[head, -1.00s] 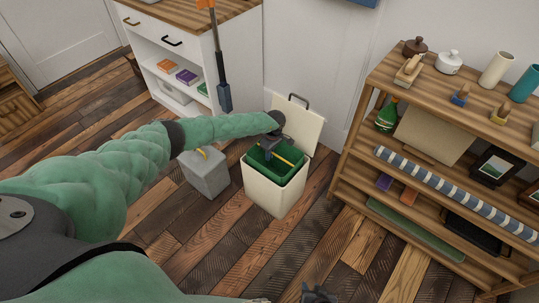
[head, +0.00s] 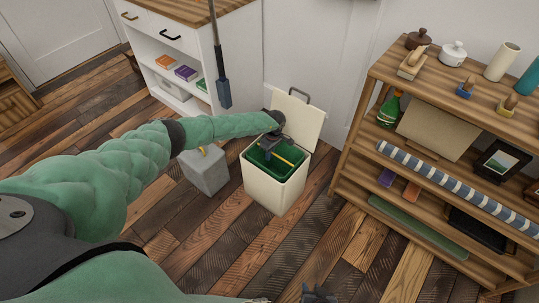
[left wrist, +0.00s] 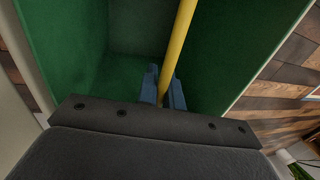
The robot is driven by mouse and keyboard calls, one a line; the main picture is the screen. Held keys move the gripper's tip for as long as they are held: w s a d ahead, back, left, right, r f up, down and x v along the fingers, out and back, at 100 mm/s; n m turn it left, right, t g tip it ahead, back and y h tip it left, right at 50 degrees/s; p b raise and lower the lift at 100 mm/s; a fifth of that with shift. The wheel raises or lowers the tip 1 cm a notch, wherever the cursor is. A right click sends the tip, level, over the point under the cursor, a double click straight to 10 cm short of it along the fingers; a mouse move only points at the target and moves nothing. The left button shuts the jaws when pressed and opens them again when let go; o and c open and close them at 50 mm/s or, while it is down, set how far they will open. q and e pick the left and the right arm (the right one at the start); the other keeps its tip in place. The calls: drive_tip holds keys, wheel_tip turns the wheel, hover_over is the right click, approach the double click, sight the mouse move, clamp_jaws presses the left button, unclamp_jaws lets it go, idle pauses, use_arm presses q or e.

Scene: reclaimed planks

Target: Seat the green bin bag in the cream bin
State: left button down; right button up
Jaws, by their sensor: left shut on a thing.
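The cream bin (head: 272,194) stands on the floor with its lid (head: 300,118) tipped open against the wall side. The green bin bag (head: 287,171) is inside its mouth, its top near the rim. In the left wrist view the bag (left wrist: 225,50) lines the space between pale rim edges. A yellow bar (head: 284,157) crosses the bag's opening. My left gripper (head: 268,152) is over the bin mouth; in the left wrist view its blue fingers (left wrist: 163,88) are shut on the bag's yellow bar (left wrist: 180,40). My right gripper (head: 318,296) shows only partly at the bottom edge; its jaws are unclear.
A grey box with a yellow handle (head: 205,172) stands close left of the bin. A wooden shelf unit (head: 350,140) with several items is to the right. A white cabinet (head: 238,60) is behind left. Floor in front of the bin is clear.

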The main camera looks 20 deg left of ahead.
use_arm(q)
drive_tip(key=c, duration=1.5)
unclamp_jaws()
drive_tip(key=shift+o, duration=0.2)
wheel_tip(320, 180, up, 8)
drive_tip(key=w, duration=0.1)
drive_tip(key=shift+w+d+f, duration=0.2)
drive_tip(key=shift+w+d, duration=0.05)
